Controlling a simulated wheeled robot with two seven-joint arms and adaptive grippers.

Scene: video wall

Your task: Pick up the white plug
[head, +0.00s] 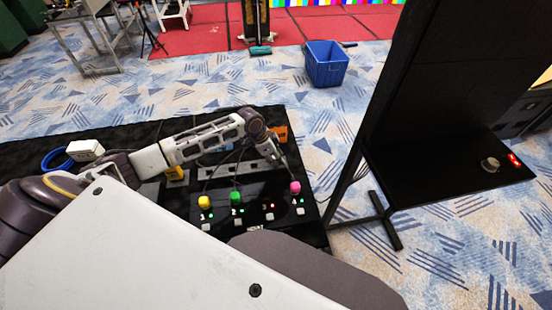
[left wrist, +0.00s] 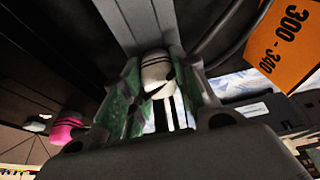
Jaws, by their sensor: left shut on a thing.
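My left gripper (head: 280,160) is over the back of the black panel (head: 240,213), near the pink plug. In the left wrist view its green-padded fingers (left wrist: 157,95) are shut on the white plug (left wrist: 157,70), which has dark bands. The white plug cannot be made out in the head view. On the panel, a yellow plug (head: 204,202) stands at 1, a green plug (head: 236,197) at 2 and a pink plug (head: 295,187) at 4. No plug shows at 3, where a red light glows. My right gripper is not in view.
An orange label (left wrist: 286,40) reading 300 - 340 is close to my left gripper. A white box with a blue cable (head: 85,150) lies at the table's left. A black stand (head: 385,220) rises right of the table. A blue bin (head: 327,65) stands behind on the floor.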

